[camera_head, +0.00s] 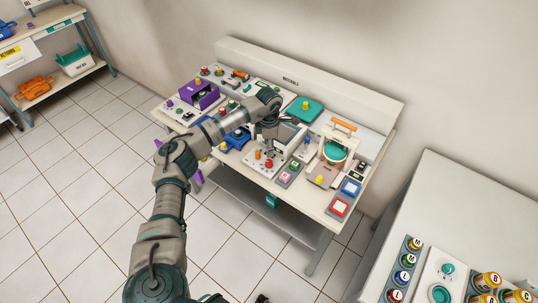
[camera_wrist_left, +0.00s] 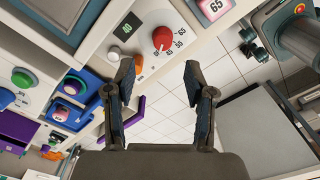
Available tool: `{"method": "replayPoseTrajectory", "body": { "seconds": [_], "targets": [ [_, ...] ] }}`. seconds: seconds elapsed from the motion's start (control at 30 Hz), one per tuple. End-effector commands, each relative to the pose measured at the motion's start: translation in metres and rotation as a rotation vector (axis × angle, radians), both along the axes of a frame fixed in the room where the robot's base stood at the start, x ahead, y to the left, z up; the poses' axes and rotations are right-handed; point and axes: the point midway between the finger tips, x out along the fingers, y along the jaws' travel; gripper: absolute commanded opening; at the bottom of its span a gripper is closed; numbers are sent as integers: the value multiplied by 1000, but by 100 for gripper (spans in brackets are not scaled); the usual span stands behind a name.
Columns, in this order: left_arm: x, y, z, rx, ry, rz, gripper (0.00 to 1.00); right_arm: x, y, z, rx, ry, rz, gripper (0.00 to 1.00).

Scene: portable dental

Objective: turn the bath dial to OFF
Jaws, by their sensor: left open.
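The bath dial is a red round knob (camera_wrist_left: 163,38) on a white panel, with a printed scale around it that includes 50, 55, 60 and 65. In the head view its red knob (camera_head: 269,163) is small, on the front of a white unit on the table. In the wrist view my left gripper (camera_wrist_left: 160,76) is open and empty. Its two fingers point toward the panel, with the knob beyond the gap between the tips and apart from them. In the head view the left gripper (camera_head: 268,132) is over the unit, its fingers hard to make out. My right gripper is not seen.
A small green display (camera_wrist_left: 126,27) reads 40 and a pink label (camera_wrist_left: 212,8) reads 65. An orange knob (camera_wrist_left: 139,63) is close to the left finger. A blue device (camera_wrist_left: 73,86) and a green button (camera_wrist_left: 22,78) are further left. Open floor shows beyond the table's edge.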

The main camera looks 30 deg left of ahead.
Motion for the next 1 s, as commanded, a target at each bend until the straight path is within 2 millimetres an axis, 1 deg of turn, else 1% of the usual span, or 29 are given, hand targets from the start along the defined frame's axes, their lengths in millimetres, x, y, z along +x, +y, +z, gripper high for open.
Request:
{"method": "replayPoseTrajectory", "body": {
  "seconds": [0.03, 0.1, 0.2, 0.33, 0.87, 0.93, 0.97, 1.0],
  "targets": [
    [1, 0, 11, 0, -4, 1, 54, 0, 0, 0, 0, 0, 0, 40],
    [1, 1, 22, 0, -4, 1, 54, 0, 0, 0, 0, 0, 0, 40],
    [1, 1, 33, 0, -1, 1, 54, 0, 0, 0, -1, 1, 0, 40],
    [1, 1, 40, -1, -2, 1, 54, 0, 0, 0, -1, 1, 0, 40],
    [1, 0, 39, -5, -2, -1, 54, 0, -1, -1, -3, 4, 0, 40],
    [2, -11, 33, -30, -8, -13, 54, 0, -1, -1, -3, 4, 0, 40],
    [3, -19, 29, -50, -16, -21, 54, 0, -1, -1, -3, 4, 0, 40],
    [5, -34, 21, -91, -29, -36, 54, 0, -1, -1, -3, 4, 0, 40]
  ]
}}
